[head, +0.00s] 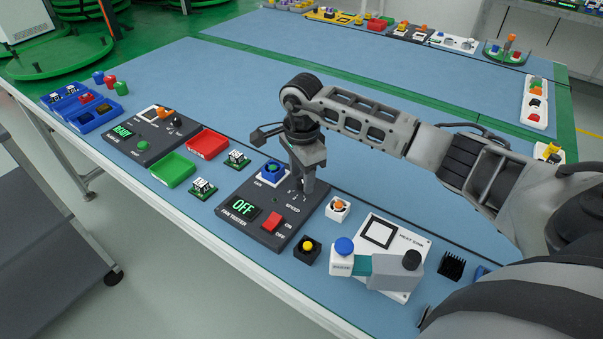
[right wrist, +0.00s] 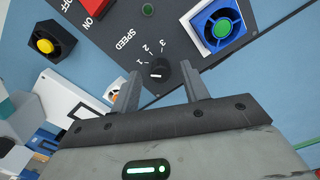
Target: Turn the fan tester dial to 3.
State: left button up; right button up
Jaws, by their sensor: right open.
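The fan tester (head: 240,232) is a dark panel on the blue table, with its display (head: 241,208) reading OFF and a red ON/OFF switch (head: 271,221). Its small black speed dial (right wrist: 160,72) has marks 1, 2 and 3 around it. The dial's white line lies toward the left in the right wrist view, nearest the 1 side; its exact setting is unclear. My right gripper (head: 303,186) points down over the dial, and its open fingers (right wrist: 161,70) stand on either side of it, apart from it as far as I can tell. In the head view the gripper mostly hides the dial. My left gripper is out of view.
A blue fan with a green hub (head: 275,172) sits on the panel close to my right gripper. A yellow-button box (head: 307,250), an orange-centred white box (head: 338,208) and a heat sink station (head: 395,245) stand to the right. Red (head: 208,144) and green (head: 172,169) trays lie left.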

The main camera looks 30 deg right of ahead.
jog(key=shift+f, duration=0.3)
grip_shut()
